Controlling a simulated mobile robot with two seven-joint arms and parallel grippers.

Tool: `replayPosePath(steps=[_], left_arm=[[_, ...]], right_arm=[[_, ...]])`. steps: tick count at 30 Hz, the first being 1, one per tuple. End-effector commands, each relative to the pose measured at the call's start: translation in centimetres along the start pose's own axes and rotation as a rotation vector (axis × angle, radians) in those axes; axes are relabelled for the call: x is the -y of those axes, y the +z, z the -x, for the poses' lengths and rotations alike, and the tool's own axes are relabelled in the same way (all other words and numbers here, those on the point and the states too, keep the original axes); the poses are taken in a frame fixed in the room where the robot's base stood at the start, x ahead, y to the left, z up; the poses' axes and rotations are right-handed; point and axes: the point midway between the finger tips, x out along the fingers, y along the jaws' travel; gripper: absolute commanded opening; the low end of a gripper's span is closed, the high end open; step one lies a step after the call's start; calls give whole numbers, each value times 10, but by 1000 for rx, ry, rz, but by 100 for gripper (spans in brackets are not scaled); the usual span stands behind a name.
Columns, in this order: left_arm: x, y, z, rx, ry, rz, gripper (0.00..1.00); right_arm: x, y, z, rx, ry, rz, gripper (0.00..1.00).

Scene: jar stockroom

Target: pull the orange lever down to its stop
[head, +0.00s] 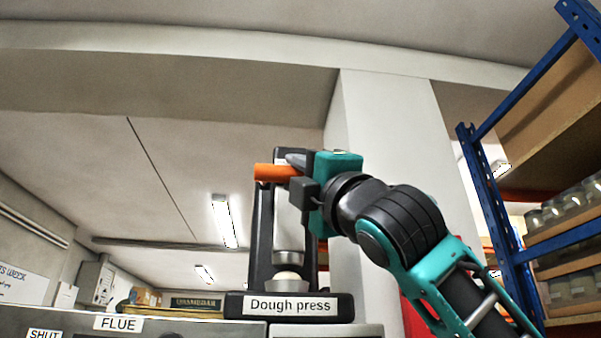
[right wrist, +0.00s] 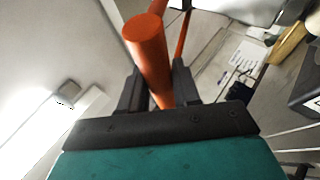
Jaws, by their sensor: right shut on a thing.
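The orange lever (head: 268,173) sticks out toward the left near the top of the dough press (head: 262,240), a dark frame with a "Dough press" label on its base. My right gripper (head: 297,176) is shut on the lever, with its arm coming in from the right. In the right wrist view the orange lever (right wrist: 150,55) stands between the two dark fingers (right wrist: 155,95). A pale ball of dough (head: 287,276) sits under the press's round plunger, in a grey cup. My left gripper is not in view.
Blue shelving (head: 497,215) with several jars stands at the right. A pale pillar (head: 390,130) rises behind the press. Signs reading "FLUE" (head: 118,323) and "SHUT" are on the front edge at lower left. The space left of the lever is clear.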

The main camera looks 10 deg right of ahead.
Motion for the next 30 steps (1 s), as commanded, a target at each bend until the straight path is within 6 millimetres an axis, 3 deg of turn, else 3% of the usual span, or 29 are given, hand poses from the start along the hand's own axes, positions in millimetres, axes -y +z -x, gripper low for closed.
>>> replayPosePath(steps=[4, 17, 18, 24, 30], left_arm=[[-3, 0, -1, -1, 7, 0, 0], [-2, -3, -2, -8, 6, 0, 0], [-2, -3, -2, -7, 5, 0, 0], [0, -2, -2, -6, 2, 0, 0], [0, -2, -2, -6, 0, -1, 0]], right_arm=[[10, -2, 2, 0, -9, -2, 0], [13, -1, 2, 1, -12, -4, 0], [13, -1, 2, 1, -12, -4, 34], [12, -1, 2, 1, -10, -3, 52], [11, -1, 2, 1, -8, -3, 52]])
